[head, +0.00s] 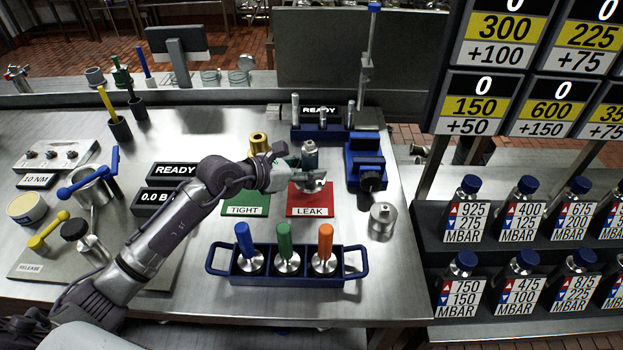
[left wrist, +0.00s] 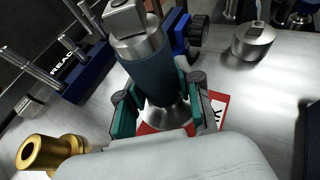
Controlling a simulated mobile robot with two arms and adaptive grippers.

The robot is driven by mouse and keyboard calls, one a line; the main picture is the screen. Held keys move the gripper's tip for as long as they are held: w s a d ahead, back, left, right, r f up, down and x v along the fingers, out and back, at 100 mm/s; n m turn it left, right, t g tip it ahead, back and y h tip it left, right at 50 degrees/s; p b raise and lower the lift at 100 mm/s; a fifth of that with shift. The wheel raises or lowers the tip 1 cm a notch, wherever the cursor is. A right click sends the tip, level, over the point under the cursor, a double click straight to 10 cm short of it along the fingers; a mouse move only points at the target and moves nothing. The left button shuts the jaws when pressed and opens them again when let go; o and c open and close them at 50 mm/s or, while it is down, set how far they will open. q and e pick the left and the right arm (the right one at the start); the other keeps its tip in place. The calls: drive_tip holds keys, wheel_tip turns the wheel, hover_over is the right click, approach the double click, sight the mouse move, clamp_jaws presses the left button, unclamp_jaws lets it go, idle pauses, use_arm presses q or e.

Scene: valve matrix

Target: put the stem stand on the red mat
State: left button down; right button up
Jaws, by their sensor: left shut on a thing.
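The stem stand (left wrist: 144,62) has a dark blue-grey body, a bright metal top with a square stem, and a flared metal base. It shows in the head view (head: 310,155), partly hidden by my gripper. My left gripper (head: 298,180) is shut on it, with teal-padded fingers on both sides of the body in the left wrist view (left wrist: 160,112). The red mat (head: 297,200), labelled LEAK, lies under the stand, whose base is over its back part. I cannot tell whether the base touches the mat. My right gripper is not in view.
A green TIGHT mat (head: 232,211) and a brass fitting (head: 260,143) are left of the red mat. A blue vise (head: 366,155) and metal cylinder (head: 383,220) stand right. A blue rack (head: 287,279) with three handled tools is in front; another rack (head: 322,132) is behind.

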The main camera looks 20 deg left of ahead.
use_arm(q)
drive_tip(key=f, duration=0.3)
drive_tip(key=shift+w+f, duration=0.2)
drive_tip(key=shift+f, duration=0.2)
drive_tip(key=shift+d+f, duration=0.1)
drive_tip(key=c, duration=0.8)
unclamp_jaws()
drive_tip(key=shift+s+f, duration=0.1)
drive_tip(key=shift+o, duration=0.2)
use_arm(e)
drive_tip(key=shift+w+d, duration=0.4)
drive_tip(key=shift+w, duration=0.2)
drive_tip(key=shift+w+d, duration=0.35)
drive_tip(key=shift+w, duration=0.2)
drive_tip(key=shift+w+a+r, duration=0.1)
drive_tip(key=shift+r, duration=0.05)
use_arm(q)
drive_tip(key=shift+s+a, duration=0.1)
drive_tip(key=shift+a, duration=0.1)
drive_tip(key=b+v, duration=0.2)
drive_tip(key=v, duration=0.8)
drive_tip(key=shift+s+a+r, duration=0.15)
drive_tip(key=shift+s+r, duration=0.05)
drive_tip(key=shift+r, duration=0.05)
drive_tip(key=shift+s+a+r, duration=0.3)
drive_tip(key=shift+s+r, duration=0.05)
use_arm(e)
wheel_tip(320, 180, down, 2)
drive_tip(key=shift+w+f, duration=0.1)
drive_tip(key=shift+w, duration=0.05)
